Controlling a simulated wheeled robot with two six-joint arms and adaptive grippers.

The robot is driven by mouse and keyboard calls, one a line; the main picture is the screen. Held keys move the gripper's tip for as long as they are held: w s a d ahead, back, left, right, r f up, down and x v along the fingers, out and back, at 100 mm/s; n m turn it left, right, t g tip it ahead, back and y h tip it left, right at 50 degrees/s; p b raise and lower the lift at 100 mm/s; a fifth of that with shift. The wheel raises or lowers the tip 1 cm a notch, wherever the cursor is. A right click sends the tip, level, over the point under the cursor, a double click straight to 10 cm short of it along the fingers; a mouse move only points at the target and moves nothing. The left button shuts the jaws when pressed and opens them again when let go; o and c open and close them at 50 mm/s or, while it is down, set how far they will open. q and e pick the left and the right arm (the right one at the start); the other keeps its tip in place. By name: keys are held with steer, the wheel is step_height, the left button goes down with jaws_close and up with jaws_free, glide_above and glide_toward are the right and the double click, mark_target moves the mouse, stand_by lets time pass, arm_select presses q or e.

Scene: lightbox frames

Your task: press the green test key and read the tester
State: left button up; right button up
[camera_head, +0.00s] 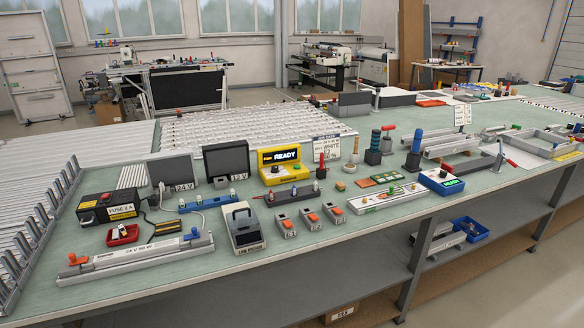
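A yellow tester (262,175) stands on the middle of the green bench top. Its black display (285,156) reads READY in white after a small yellow word that I cannot make out. A small green key (298,170) seems to sit on the yellow front below the display; it is too small to tell whether it is pressed. Neither of my grippers is in view.
A grey low-voltage unit (243,228) and several orange-button boxes (310,217) stand in front of the tester. Dark panels marked 24 V (172,171) and 12 V (227,162) stand to its left. A long light bar (135,257) lies at front left.

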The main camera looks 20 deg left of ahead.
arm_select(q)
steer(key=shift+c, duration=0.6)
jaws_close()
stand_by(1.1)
